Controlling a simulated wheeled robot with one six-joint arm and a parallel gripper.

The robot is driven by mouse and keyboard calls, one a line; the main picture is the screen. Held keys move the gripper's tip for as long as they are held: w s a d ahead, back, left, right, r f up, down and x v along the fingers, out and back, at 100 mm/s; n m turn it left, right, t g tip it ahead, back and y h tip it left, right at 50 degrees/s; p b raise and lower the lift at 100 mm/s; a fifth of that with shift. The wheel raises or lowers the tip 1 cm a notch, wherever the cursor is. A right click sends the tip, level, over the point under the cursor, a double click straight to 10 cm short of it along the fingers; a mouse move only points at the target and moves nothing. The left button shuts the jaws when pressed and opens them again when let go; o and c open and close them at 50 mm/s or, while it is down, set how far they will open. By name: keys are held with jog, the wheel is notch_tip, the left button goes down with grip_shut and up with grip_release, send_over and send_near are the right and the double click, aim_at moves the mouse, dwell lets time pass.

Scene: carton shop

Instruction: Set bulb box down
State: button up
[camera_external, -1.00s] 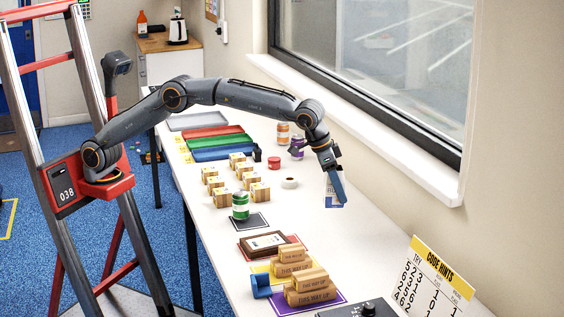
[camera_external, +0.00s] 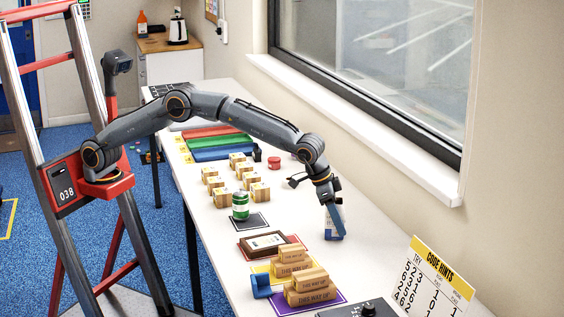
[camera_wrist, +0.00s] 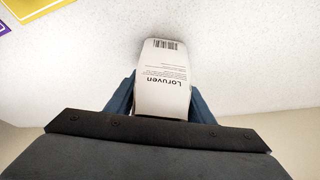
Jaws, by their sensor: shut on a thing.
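The box is upright and low over the white table (camera_external: 372,267), near the window side. I cannot tell whether its bottom touches the table. The fingertips are partly hidden behind the box in the wrist view.
A green can (camera_external: 240,206) stands on a dark mat to the left. A yellow "CODE HINTS" board (camera_external: 436,276) stands at the right. Table around the box is clear.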

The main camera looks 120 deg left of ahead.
jog(key=shift+f, duration=0.2)
jog(key=o, duration=1.1)
jog(key=shift+c, duration=0.2)
jog(key=b+v, duration=0.1)
jog(key=v, duration=1.1)
jog(key=shift+d+r, duration=0.1)
jog(key=shift+s, duration=0.1)
